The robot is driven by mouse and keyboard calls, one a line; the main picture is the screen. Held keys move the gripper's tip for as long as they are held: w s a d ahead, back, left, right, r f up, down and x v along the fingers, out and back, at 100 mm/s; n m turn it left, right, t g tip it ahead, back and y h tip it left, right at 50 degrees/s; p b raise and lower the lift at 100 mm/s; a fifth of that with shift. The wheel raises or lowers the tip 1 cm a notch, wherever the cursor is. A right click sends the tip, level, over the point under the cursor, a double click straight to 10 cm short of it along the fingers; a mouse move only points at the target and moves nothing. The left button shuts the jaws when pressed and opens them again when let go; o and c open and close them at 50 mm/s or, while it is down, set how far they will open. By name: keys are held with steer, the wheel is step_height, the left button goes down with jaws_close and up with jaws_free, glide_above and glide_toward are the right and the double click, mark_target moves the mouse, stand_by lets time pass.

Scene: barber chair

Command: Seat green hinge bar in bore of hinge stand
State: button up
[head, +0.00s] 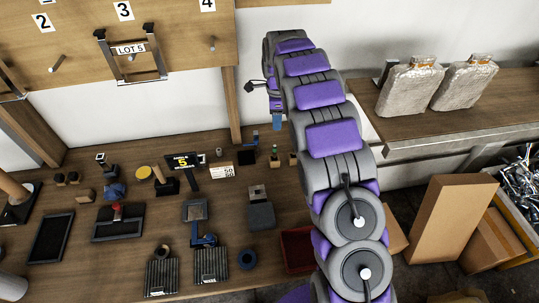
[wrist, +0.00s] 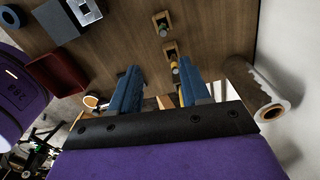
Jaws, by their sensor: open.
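A small upright bar with a green top (head: 274,150) stands in a wooden block at the back of the bench, under my arm. In the wrist view, a thin upright piece with a greenish-grey tip (wrist: 174,66) stands in a wooden holder just beyond my fingers; I cannot tell surely that it is the same bar. My gripper (wrist: 155,75) is open, its blue fingers apart and holding nothing visible. A dark block with a light metal top and hole (head: 258,192) may be the hinge stand; it also shows in the wrist view (wrist: 86,10).
A red bin (head: 298,248) stands front right, also in the wrist view (wrist: 55,82). Another wooden holder (wrist: 162,20) stands farther along. A pale roll (wrist: 265,92) is near the right finger. Fixtures crowd the left bench; cardboard boxes (head: 455,232) stand right of my arm.

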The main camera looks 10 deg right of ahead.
mark_target(275, 146)
steer(key=f+b, duration=0.1)
steer(key=f, duration=0.5)
steer(key=f+b, duration=0.1)
steer(key=f, duration=0.5)
steer(key=shift+w, duration=0.2)
steer(key=shift+w+a+f+b, duration=0.1)
steer(key=shift+f+b, duration=0.45)
steer(key=shift+f, duration=0.9)
steer(key=shift+w+f+b, duration=0.1)
steer(key=shift+f+b, duration=0.45)
steer(key=shift+f, duration=0.9)
steer(key=shift+r, duration=0.1)
steer(key=shift+c, duration=0.2)
jaws_close()
